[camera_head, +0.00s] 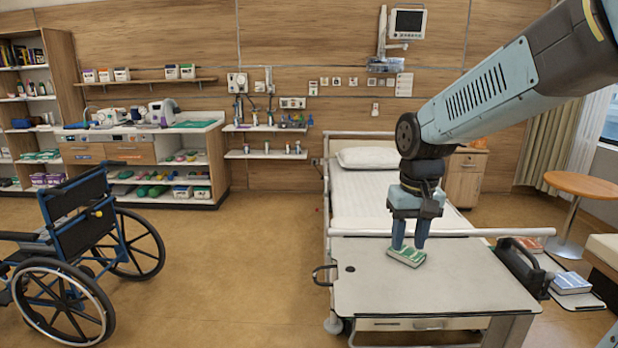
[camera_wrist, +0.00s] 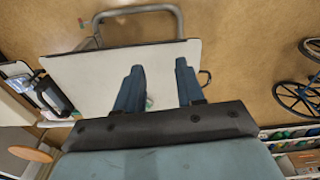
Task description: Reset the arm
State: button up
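My gripper (camera_head: 409,245) points down over the pale overbed table (camera_head: 460,290) at the foot of the bed. Its two fingers are apart, and the wrist view shows a clear gap between them (camera_wrist: 160,80). A small green and white box (camera_head: 407,257) lies on the table right at the fingertips. In the wrist view only a sliver of green (camera_wrist: 149,103) shows beside the left finger; the rest is hidden. I cannot tell whether a finger touches the box.
The bed (camera_head: 375,200) stands behind the table. A black caddy (camera_head: 524,270) and a blue and white box (camera_head: 571,283) are right of the table. A wheelchair (camera_head: 75,245) stands at the left. The floor between wheelchair and bed is clear.

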jog(key=s+d+r+t, duration=0.2)
jog(key=s+r, duration=0.1)
jog(key=s, duration=0.3)
jog(key=s+d+r+t, duration=0.1)
jog(key=s+r+t, duration=0.2)
jog(key=s, duration=0.2)
jog(key=shift+s+d+r+m, duration=0.3)
jog(key=shift+s+d+r, duration=0.05)
jog(key=shift+s+r, duration=0.05)
